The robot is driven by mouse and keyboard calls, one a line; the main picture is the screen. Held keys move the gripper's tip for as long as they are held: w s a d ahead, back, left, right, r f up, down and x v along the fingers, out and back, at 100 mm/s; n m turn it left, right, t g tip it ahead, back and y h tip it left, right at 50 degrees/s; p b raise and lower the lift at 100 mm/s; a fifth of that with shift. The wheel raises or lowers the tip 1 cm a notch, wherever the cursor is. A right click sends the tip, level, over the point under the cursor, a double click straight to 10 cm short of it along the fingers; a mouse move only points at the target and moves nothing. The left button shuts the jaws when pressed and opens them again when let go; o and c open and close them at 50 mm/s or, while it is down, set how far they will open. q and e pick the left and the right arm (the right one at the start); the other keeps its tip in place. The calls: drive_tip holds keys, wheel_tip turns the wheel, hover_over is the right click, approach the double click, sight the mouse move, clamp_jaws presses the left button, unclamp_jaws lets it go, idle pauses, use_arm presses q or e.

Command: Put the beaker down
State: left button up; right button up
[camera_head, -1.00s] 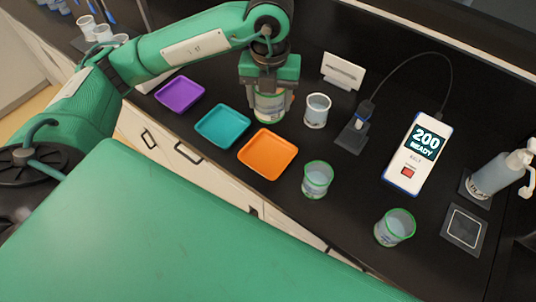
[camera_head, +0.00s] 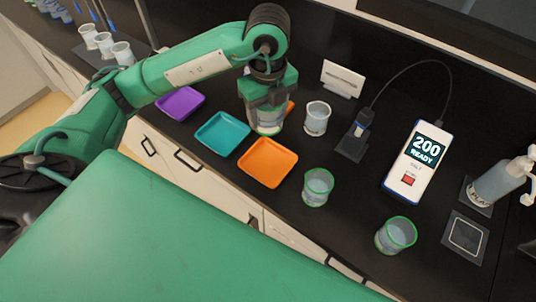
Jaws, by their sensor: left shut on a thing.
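My left gripper (camera_head: 268,103) is at the back of the black counter, behind the teal and orange trays. It is shut on a green-rimmed beaker (camera_head: 266,126) that looks upright and holds some liquid. The gripper hides the beaker's upper part, and I cannot tell whether its base touches the counter. My right gripper does not show.
A clear beaker (camera_head: 317,118) stands close to the right of the held one. Two green-rimmed beakers (camera_head: 317,187) (camera_head: 396,235) stand nearer. A meter (camera_head: 416,162) reads 200 READY; its probe stand (camera_head: 353,143) is beside it.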

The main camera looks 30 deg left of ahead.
use_arm(q)
wheel_tip(320, 180, down, 12)
drive_tip(key=shift+r+p, duration=0.2)
drive_tip(key=shift+p, duration=0.3)
wheel_tip(320, 180, down, 5)
drive_tip(key=shift+r+p, duration=0.2)
drive_tip(key=shift+p, duration=0.3)
drive_tip(key=shift+f, duration=0.25)
drive_tip(key=shift+f, duration=0.2)
drive_tip(key=o, duration=1)
drive_tip(key=shift+o, duration=0.2)
